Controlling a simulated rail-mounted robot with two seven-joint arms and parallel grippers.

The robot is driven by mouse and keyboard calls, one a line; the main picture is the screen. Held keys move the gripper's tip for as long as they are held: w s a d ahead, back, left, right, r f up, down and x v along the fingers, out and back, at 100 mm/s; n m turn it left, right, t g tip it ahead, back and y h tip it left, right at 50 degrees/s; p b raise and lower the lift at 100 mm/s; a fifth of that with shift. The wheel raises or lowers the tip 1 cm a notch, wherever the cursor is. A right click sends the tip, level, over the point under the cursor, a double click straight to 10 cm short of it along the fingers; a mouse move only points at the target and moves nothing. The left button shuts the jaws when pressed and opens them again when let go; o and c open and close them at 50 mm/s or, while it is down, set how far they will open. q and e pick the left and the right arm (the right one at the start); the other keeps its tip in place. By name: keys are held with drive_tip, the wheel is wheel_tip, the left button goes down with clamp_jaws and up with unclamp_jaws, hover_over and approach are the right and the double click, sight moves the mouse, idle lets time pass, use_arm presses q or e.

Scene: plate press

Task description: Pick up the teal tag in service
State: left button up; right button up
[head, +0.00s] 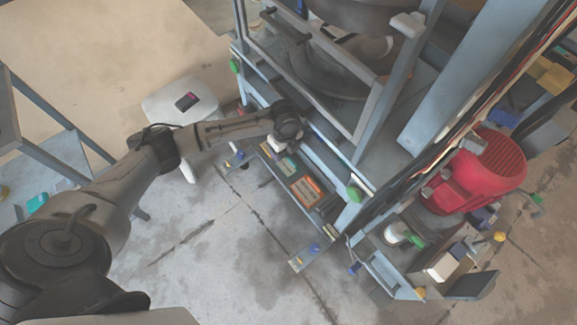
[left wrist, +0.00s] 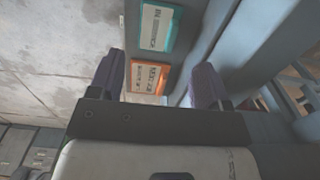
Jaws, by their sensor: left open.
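The teal tag (left wrist: 157,27) has a white label and lies in a tray on the press's lower frame, at the top of the left wrist view. In the head view a small teal edge of it (head: 286,166) shows just beyond my left gripper (head: 283,146). An orange tag (left wrist: 147,78) lies beside it in the same row and also shows in the head view (head: 306,190). My left gripper (left wrist: 158,64) is open and empty. In the left wrist view the orange tag appears between its fingers, with the teal tag past the fingertips. My right gripper is not in view.
The press frame (head: 358,172) rises close beside the tag tray. A red motor (head: 478,170) stands at the right. A white stool-like object (head: 180,101) stands behind my left arm. A blue-grey shelf (head: 62,150) is at the left. The concrete floor (head: 215,240) in front is clear.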

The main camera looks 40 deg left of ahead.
sight(286, 164)
use_arm(q)
wheel_tip(286, 164, down, 3)
drive_tip(key=shift+f+b, duration=0.15)
drive_tip(key=shift+b, duration=0.4)
drive_tip(key=shift+s+f+b, duration=0.1)
drive_tip(key=shift+f+b, duration=1.5)
drive_tip(key=shift+f, duration=1)
drive_tip(key=shift+r, duration=0.1)
drive_tip(key=shift+c, duration=0.6)
drive_tip(key=c, duration=0.6)
drive_tip(key=shift+r, duration=0.1)
